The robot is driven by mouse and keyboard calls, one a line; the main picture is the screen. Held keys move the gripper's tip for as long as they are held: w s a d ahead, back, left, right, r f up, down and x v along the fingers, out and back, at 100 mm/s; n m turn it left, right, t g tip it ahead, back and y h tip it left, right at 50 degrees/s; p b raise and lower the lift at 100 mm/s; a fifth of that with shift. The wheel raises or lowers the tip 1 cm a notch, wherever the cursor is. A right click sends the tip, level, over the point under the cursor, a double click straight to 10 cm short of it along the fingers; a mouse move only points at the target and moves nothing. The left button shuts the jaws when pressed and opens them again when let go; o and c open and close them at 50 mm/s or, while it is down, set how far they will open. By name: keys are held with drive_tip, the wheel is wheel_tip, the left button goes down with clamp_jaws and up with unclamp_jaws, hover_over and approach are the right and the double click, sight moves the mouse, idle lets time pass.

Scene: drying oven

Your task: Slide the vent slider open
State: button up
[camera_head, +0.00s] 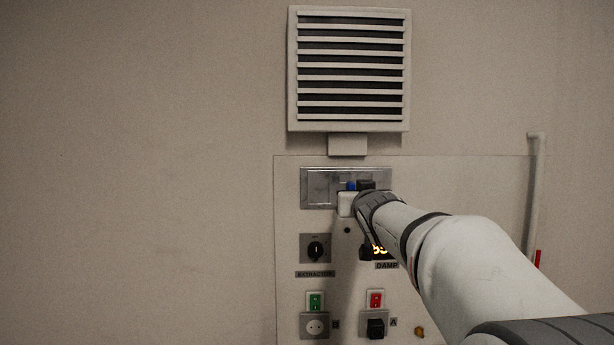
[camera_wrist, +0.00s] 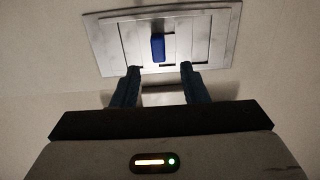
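The vent slider is a metal plate (camera_head: 318,186) set in a frame on the wall panel, below the louvred grille; it also shows in the wrist view (camera_wrist: 110,38). Its blue knob (camera_wrist: 158,47) stands near the middle of the plate in the wrist view, and shows partly in the head view (camera_head: 351,186). My gripper (camera_wrist: 159,72) is open, with its two dark fingers apart. In the wrist view the knob lies just beyond the fingertips, centred between them, and neither finger appears to touch it. My arm hides part of the panel's right side.
A louvred grille (camera_head: 350,70) is above. Below the slider are the extractor knob (camera_head: 315,250), a partly hidden lit display (camera_head: 378,250), a green switch (camera_head: 316,301), a red switch (camera_head: 376,299) and sockets. A pipe (camera_head: 534,185) runs down at right. The left wall is bare.

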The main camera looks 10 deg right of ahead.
sight(352, 187)
drive_tip(key=w, duration=0.2)
drive_tip(key=w+d+p, duration=0.1)
drive_tip(key=w, duration=0.2)
drive_tip(key=w+p, duration=0.1)
drive_tip(key=w, duration=0.1)
drive_tip(key=shift+w+d+r, duration=0.35)
drive_tip(key=shift+w+r, duration=0.05)
drive_tip(key=shift+c, duration=0.4)
clamp_jaws()
